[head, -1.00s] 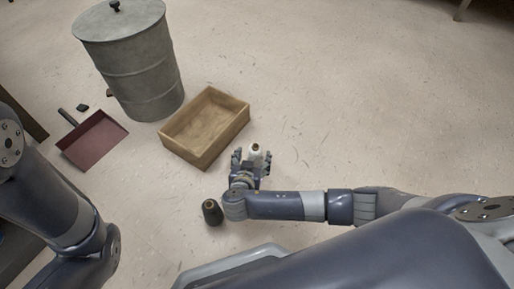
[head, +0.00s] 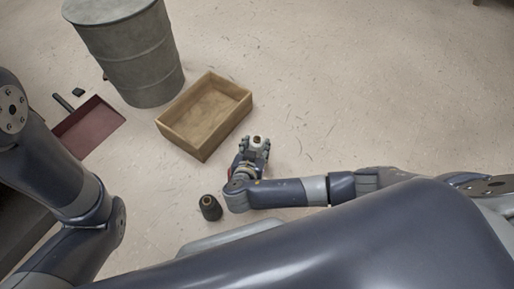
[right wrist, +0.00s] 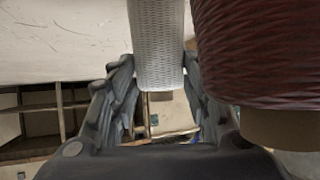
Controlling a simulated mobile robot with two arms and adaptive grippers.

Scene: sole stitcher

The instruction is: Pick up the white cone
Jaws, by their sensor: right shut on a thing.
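The white cone (head: 257,141) is upright between the fingers of my right gripper (head: 255,147), in front of the wooden box. Only its top and part of its side show in the head view. In the right wrist view the white cone (right wrist: 158,45) fills the gap between the two dark fingers of the right gripper (right wrist: 160,88). The gripper is shut on it. I cannot tell whether the cone is clear of the floor. My left arm is at the left of the head view, but its gripper is out of the picture.
A dark cone (head: 210,208) stands on the floor beside my right forearm. A dark red wound cone (right wrist: 258,50) is close at the right of the wrist view. A wooden box (head: 235,123), a metal drum (head: 135,60) and a red dustpan (head: 88,128) lie beyond. Floor to the right is clear.

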